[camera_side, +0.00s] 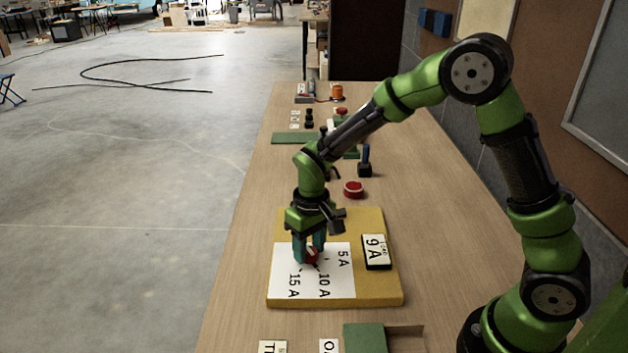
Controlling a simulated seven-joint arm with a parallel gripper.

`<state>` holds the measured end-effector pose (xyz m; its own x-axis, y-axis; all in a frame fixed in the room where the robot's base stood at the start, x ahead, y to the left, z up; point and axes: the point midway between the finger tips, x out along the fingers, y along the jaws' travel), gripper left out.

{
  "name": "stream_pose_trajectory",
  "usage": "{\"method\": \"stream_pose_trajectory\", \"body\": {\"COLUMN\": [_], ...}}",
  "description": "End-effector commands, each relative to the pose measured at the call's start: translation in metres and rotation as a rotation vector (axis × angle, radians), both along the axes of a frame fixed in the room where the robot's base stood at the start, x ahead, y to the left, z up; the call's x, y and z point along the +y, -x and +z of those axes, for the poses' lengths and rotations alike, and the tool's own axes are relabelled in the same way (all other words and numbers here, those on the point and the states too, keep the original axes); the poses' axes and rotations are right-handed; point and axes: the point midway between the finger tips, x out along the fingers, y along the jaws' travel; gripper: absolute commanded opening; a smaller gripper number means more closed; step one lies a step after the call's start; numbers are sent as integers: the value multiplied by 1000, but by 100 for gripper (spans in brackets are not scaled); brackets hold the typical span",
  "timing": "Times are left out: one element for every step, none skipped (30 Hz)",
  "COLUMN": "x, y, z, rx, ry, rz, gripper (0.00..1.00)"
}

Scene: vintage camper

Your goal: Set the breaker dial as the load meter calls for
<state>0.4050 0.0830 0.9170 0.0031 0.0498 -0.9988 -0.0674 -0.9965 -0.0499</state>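The breaker dial (311,257) is a small red knob on a white label plate (284,278) marked 5 A, 10 A and 15 A. The plate lies on a yellow board (338,301) on the bench. The load meter (376,252) is a black-framed card at the right of the board and reads 9 A. My gripper (309,254) points down over the dial, with its teal fingers on either side of the knob. The fingers partly hide the dial. Where its pointer is set and whether the fingers touch it cannot be made out.
A red button (353,189) and a dark blue-topped lever (365,162) stand behind the board. A green block (365,338) and lettered cards (272,346) lie at the front. Small items stand farther back. The bench (240,240) is clear left of the board.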

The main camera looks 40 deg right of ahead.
Motion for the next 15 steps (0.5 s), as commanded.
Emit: {"method": "stream_pose_trajectory", "body": {"x": [0, 0, 0, 0, 0, 0, 0, 0, 0, 0, 0, 0, 0, 0, 0], "y": [0, 0, 0, 0, 0, 0, 0, 0, 0, 0, 0, 0, 0, 0, -1], "z": [0, 0, 0, 0, 0, 0, 0, 0, 0, 0, 0, 1, 3, 5, 9], "rx": [0, 0, 0, 0, 0, 0, 0, 0, 0, 0, 0, -1, -1, -1, -2], "ry": [0, 0, 0, 0, 0, 0, 0, 0, 0, 0, 0, 0, 0, 0, 0], "rz": [1, 1, 1, 1, 1, 1, 1, 1, 1, 1, 1, 1, 1, 1, 1], "gripper": [52, 57, 62, 62, 62, 62, 62, 62, 62, 62, 62, 62, 62, 62, 62]}}
